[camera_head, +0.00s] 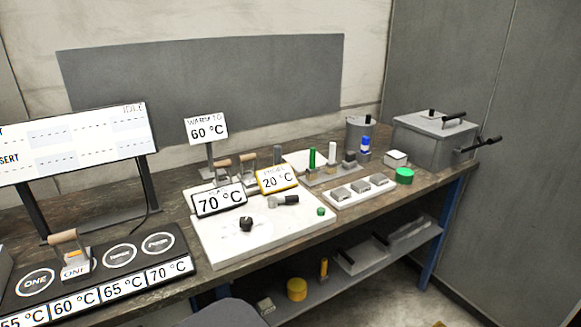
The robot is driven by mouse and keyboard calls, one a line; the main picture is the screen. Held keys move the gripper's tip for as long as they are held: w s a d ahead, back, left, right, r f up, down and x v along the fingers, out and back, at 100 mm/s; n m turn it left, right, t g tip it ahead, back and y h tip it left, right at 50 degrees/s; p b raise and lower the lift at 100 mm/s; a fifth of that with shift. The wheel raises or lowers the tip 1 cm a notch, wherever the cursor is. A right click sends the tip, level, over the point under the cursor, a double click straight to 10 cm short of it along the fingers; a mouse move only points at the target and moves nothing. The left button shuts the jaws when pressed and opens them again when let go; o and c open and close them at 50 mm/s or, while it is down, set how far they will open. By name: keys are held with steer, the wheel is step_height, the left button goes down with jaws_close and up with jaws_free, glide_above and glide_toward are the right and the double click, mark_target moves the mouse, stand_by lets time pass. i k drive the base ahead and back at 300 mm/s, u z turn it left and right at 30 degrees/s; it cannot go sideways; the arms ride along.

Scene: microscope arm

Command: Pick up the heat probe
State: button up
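A small tool with a dark grip and a lighter grey end (285,200) lies on the white plate (270,247). It may be the heat probe, but its shape is too small to be sure. A yellow-framed display (277,179) reading 20 °C stands just behind it. A black-framed sign reading 70 °C (219,200) stands to its left. A black knob (246,224) sits on the plate to the lower left. My gripper is not in view.
Wooden-handled tools (248,168) stand behind the signs. A grey box (434,138) stands at the far right.

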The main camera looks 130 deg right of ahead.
mark_target(277, 149)
steer(key=z, duration=2.4)
steer(key=k, duration=0.1)
steer(key=z, duration=1.95)
steer(key=i, duration=0.45)
steer(key=z, duration=0.25)
steer(key=k, duration=0.95)
steer(key=z, duration=1)
steer(key=i, duration=0.8)
steer(key=u, duration=1.55)
